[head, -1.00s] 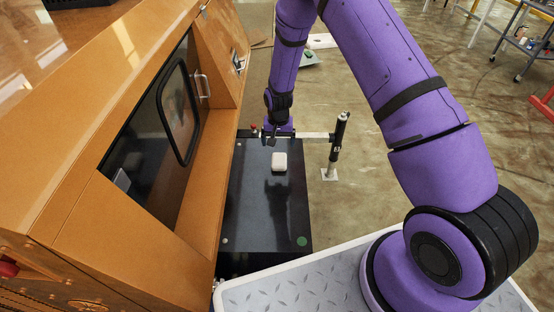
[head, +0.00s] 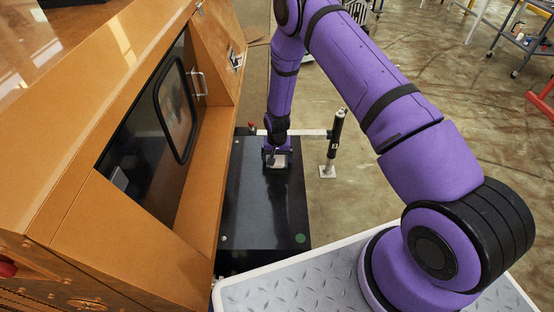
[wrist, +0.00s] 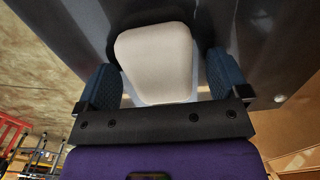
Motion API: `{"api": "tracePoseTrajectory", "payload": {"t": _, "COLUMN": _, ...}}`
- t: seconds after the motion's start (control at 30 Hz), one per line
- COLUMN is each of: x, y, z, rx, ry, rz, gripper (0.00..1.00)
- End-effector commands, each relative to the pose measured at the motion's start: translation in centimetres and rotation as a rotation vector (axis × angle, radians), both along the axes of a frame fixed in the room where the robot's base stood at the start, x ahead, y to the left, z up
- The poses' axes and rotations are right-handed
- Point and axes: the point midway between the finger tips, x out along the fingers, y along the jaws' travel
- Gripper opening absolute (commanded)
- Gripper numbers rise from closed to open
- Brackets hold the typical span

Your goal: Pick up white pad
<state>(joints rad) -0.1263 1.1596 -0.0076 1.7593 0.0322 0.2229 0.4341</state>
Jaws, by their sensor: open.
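The white pad (wrist: 156,62) lies on a dark, glossy platform (head: 262,215). In the wrist view it sits between the two blue fingers of my gripper (wrist: 160,80), with a gap showing on each side. In the head view my gripper (head: 276,158) is low over the far part of the platform. It covers much of the pad (head: 280,162) there, and only a pale part shows. My gripper is open and holds nothing.
An orange machine (head: 120,210) with a dark window and handle stands close on the left. The platform's near part is clear.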

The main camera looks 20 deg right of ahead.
Motion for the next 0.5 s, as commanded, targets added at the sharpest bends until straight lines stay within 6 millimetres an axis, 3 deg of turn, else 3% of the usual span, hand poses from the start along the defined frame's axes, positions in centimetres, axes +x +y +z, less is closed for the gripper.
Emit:
{"api": "tracePoseTrajectory", "payload": {"t": 0.23, "x": 0.01, "y": 0.00, "z": -0.08, "rx": 0.000, "ry": 0.000, "rz": 0.000, "gripper": 0.91}}
{"api": "tracePoseTrajectory", "payload": {"t": 0.43, "x": 0.00, "y": 0.00, "z": -0.06, "rx": 0.000, "ry": 0.000, "rz": 0.000, "gripper": 0.45}}
{"api": "tracePoseTrajectory", "payload": {"t": 0.5, "x": 0.00, "y": 0.00, "z": -0.06, "rx": 0.000, "ry": 0.000, "rz": 0.000, "gripper": 0.41}}
